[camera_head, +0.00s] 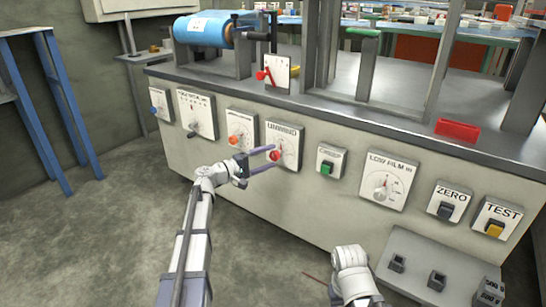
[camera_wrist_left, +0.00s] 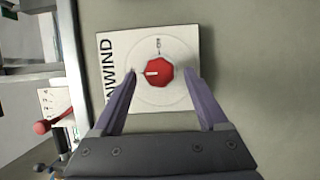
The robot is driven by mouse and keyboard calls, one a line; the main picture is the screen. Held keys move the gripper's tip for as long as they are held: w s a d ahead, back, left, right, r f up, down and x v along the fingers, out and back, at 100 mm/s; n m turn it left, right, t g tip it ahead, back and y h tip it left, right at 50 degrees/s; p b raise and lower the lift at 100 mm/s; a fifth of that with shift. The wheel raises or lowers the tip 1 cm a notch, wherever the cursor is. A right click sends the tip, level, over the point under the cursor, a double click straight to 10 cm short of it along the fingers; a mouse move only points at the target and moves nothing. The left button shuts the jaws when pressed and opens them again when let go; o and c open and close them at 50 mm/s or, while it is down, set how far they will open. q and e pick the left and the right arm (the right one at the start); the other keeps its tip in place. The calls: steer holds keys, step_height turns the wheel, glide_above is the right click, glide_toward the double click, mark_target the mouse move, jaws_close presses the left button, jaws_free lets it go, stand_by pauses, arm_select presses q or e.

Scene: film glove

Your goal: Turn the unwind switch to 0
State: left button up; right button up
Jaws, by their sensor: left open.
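The unwind switch is a red knob (camera_head: 275,155) on a white plate (camera_head: 292,137) marked UNWIND, on the front of the grey machine. In the left wrist view the red knob (camera_wrist_left: 159,72) sits between the two fingers, with a pale pointer mark toward the picture's left. Its plate (camera_wrist_left: 184,40) shows a small mark above the knob, too small to read surely. My left gripper (camera_head: 274,158) is open, its purple fingers on either side of the knob. In the left wrist view the gripper (camera_wrist_left: 160,73) shows a gap on both sides of the knob. My right gripper does not show clearly.
An orange-knob plate (camera_head: 237,129) is left of the unwind plate, and a green switch (camera_head: 326,168) is right. LOW FILM (camera_head: 388,180), ZERO (camera_head: 449,200) and TEST (camera_head: 496,219) plates follow. A red lever (camera_head: 264,75) stands above.

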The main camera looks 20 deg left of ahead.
arm_select(q)
steer(key=shift+v, duration=2.75)
steer(key=shift+d, duration=0.1)
steer(key=s+d+f+m+g+y+p, duration=0.1)
steer(key=s+d+f+m+g+p, duration=0.25)
steer(key=d, duration=0.65)
steer(key=s+d+m+g+y+p, duration=0.1)
steer(key=s+d+m+g+p, duration=0.2)
steer(key=s+d+g+p, duration=0.35)
steer(key=s+d+f+m+g+y+p, duration=0.1)
steer(key=s+d+m+g+y+p, duration=0.2)
steer(key=s, duration=0.5)
steer(key=s+d+m+y+p, duration=0.2)
steer(key=s+d+y+p, duration=0.1)
steer(key=s+d, duration=0.3)
steer(key=s+a+r+m+y+p, duration=0.2)
steer(key=s+a+r+y+p, duration=0.25)
steer(key=s, duration=0.35)
step_height(320, 180, up, 36)
steer(key=d+p, duration=0.1)
steer(key=p, duration=3.6)
steer(key=shift+w+g+y+p, duration=0.3)
steer(key=shift+w+y, duration=0.05)
steer(key=shift+w, duration=0.1)
